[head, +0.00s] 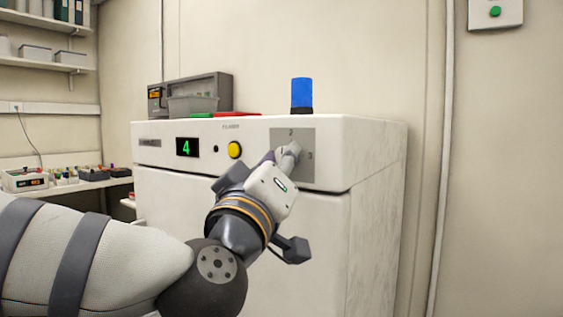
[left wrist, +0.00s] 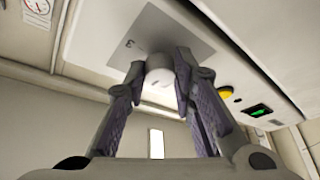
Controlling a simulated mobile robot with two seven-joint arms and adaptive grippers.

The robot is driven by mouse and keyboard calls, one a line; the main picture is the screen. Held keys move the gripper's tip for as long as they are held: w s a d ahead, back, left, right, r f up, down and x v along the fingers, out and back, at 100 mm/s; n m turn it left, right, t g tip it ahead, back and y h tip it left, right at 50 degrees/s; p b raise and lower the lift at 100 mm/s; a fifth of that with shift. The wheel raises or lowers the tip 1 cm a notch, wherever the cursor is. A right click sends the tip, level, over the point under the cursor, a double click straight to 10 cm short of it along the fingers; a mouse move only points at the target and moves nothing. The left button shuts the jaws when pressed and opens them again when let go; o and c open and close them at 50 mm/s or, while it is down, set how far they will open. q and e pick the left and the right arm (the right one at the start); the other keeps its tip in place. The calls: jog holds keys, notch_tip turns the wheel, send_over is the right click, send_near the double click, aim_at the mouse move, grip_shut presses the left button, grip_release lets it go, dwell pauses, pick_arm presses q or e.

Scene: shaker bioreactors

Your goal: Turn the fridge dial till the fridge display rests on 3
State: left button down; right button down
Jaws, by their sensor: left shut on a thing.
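The white fridge (head: 240,230) stands against the wall in the head view. Its black display (head: 187,147) shows a green 4; the display also appears in the left wrist view (left wrist: 257,111), too small to read surely. The grey dial plate (head: 307,172) is at the right of the front panel, with a 2 and a 3 visible. The pale round dial (left wrist: 160,82) shows in the left wrist view. My left gripper (head: 287,155) is shut on the dial, one finger on each side of it; its arm hides part of the plate. My right gripper is not in view.
A yellow button (head: 235,150) sits between display and dial plate. A blue cylinder (head: 302,95), a grey bin (head: 193,105) and a red and a green item lie on the fridge top. A bench (head: 95,182) with lab items is at the left.

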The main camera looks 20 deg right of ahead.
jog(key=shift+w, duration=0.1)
pick_arm(q)
jog(key=shift+w+a+f+m+g+h+p, duration=0.2)
jog(key=shift+m+g+h, duration=0.55)
jog(key=shift+m, duration=1.3)
jog(key=shift+s+d+r+m+g+h+p, duration=0.15)
jog(key=shift+m+g+h+p, duration=0.2)
jog(key=shift+m+h, duration=1.3)
jog(key=shift+w+a+f+m+g+h+p, duration=0.15)
jog(key=shift+m+g+h, duration=0.4)
jog(key=shift+m, duration=1.95)
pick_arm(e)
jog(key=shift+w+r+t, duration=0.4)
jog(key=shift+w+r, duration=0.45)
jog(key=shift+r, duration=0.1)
pick_arm(q)
jog(key=shift+m+g, duration=0.25)
jog(key=shift+m, duration=0.05)
jog(key=c, duration=1.3)
grip_release()
jog(key=shift+c, duration=0.2)
